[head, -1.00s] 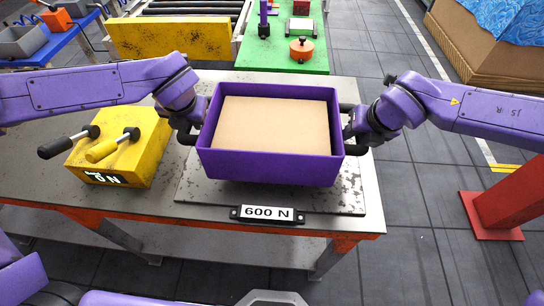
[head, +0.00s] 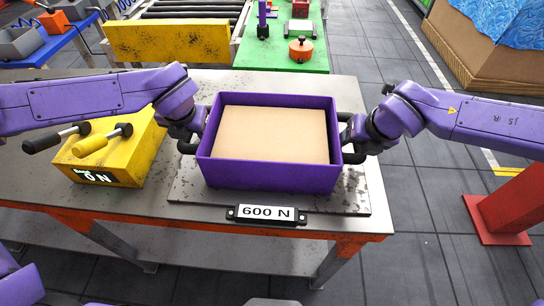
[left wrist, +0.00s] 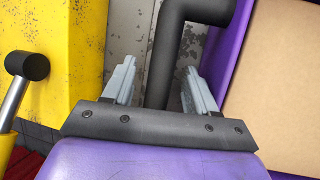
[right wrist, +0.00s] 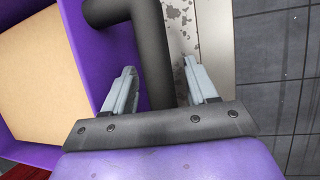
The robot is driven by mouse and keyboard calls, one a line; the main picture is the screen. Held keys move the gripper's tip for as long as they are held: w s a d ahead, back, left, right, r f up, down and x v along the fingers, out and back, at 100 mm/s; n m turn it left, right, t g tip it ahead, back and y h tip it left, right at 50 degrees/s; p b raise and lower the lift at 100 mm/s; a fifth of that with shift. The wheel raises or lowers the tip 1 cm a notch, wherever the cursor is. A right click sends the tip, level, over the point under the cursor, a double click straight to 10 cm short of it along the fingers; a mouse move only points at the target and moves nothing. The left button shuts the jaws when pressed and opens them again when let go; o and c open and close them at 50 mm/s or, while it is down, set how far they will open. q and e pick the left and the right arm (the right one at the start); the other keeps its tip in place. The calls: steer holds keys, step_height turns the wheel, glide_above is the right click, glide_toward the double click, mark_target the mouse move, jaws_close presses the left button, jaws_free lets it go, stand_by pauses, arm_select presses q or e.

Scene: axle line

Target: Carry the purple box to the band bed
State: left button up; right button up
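The purple box (head: 268,178) is an open bin with a flat tan filling (head: 272,135). It is over the grey plate (head: 352,196) on the worktable and looks low on it or resting. My left gripper (left wrist: 160,85) is open, with the box's black left handle (left wrist: 160,60) between its separated fingers. My right gripper (right wrist: 162,88) is open around the black right handle (right wrist: 148,50) in the same way. Gaps show beside both handles. Which thing is the band bed is unclear; a roller bed (head: 190,12) with a yellow side panel (head: 175,40) stands at the back.
A yellow control box (head: 120,165) with two levers stands left of the purple box. A "600 N" label (head: 266,214) is at the table's front edge. A green table (head: 275,58) with small items is behind. A red post base (head: 497,220) stands right; grey floor between is clear.

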arm_select(q)
steer(key=shift+r, duration=0.35)
steer(key=v, duration=1.1)
steer(key=shift+s, duration=0.3)
arm_select(e)
steer(key=v, duration=1.2)
arm_select(q)
steer(key=shift+d+r, duration=0.15)
